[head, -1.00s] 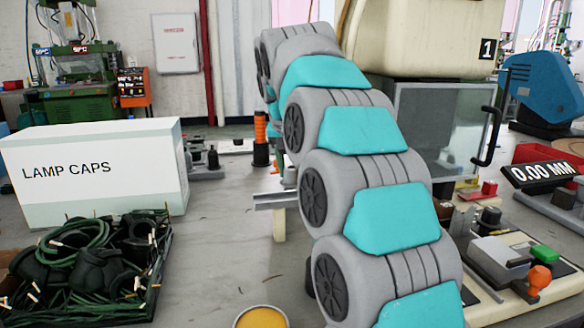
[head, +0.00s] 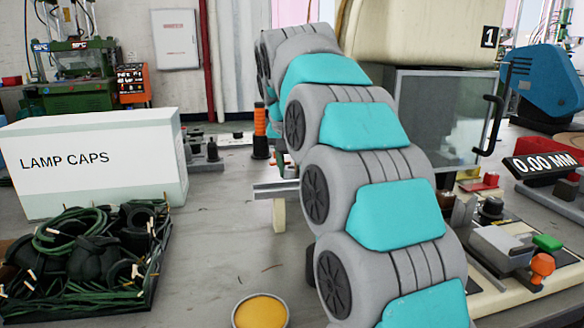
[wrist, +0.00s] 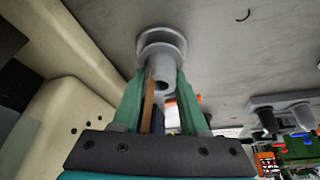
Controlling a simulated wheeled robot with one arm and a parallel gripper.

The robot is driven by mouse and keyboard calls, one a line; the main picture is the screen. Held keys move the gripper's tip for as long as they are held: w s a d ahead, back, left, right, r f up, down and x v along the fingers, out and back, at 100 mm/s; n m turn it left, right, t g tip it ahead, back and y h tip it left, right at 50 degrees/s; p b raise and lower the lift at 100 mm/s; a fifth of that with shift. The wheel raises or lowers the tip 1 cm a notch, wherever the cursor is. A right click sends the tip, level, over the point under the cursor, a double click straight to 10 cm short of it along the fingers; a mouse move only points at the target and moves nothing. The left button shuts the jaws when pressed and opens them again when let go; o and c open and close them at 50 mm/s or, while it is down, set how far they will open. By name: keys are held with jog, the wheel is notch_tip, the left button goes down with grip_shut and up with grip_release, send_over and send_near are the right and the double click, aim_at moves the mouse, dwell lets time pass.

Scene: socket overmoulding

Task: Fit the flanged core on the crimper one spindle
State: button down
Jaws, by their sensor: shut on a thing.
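My gripper (wrist: 160,78) shows in the wrist view, its two green fingers shut on a grey flanged core (wrist: 162,40). The core has a round, wide flange at its far side and a narrower tubular part towards me. In the head view my own arm hides the gripper and the core. Crimper one (head: 425,30) is the cream machine marked 1 at the upper right, with a glass door (head: 435,115) and black handle. Its spindle is hidden or cannot be made out. A cream machine body (wrist: 70,110) is close to the gripper's left in the wrist view.
A LAMP CAPS box (head: 100,160) and a black tray (head: 150,290) of green cables stand at left. A round yellow-filled tin (head: 260,311) is at the front. A gauge reading 0.00 MM (head: 543,166) is at right.

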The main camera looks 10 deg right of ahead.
jog(key=shift+f+b, duration=0.45)
jog(key=shift+f, duration=0.35)
jog(key=shift+c, duration=1.8)
grip_release()
jog(key=shift+r, duration=0.1)
jog(key=v, duration=0.7)
jog(key=shift+s+r, duration=0.15)
jog(key=shift+r, duration=0.15)
